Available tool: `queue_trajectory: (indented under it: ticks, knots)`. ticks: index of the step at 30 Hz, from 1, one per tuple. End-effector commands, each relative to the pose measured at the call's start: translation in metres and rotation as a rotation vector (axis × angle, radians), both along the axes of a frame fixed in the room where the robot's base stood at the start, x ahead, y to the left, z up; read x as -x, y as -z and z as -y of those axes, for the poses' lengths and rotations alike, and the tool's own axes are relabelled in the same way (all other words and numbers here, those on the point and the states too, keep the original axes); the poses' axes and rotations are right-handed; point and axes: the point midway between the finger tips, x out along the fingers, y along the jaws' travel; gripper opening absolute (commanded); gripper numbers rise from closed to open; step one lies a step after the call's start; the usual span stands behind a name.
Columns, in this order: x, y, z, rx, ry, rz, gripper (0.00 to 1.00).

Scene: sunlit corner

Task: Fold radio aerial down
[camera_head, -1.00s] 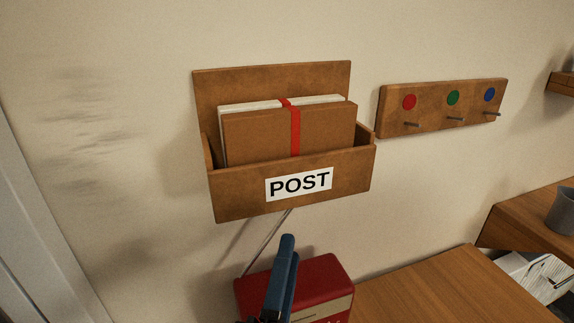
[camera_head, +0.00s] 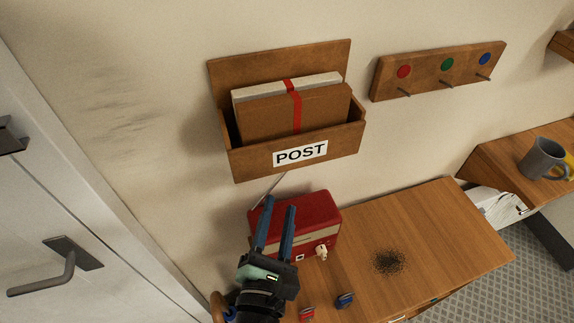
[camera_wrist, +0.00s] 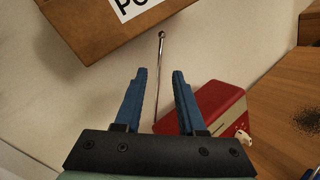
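The red radio (camera_head: 318,212) stands at the left end of the wooden surface, against the wall. Its thin metal aerial (camera_head: 270,189) is raised and slants up to the right, with its top close under the POST box. My gripper (camera_head: 279,206) is open, its two blue fingers in front of the radio and covering part of it. In the wrist view the aerial (camera_wrist: 160,62) shows between and beyond the open fingers (camera_wrist: 161,72), with nothing held. The radio (camera_wrist: 215,108) is to the right there, partly behind the right finger. I cannot tell the gap to the aerial.
The wooden POST box (camera_head: 245,161) holds letters right above the aerial. A hook board (camera_head: 430,75) is to its right. The wooden surface (camera_head: 440,225) carries a dark speckled patch (camera_head: 388,262) and small red and blue items (camera_head: 345,300). A door (camera_head: 90,220) is left.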

Motion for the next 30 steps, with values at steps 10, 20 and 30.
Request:
queue_trajectory:
  ticks: [10,20,30]
  knots:
    - [-0.062,-0.003,0.011,-0.001,0.002,0.003,0.39]
    - [-0.088,-0.001,0.014,-0.002,0.001,0.001,0.39]
    - [-0.088,-0.001,0.014,-0.002,0.001,0.001,0.28]
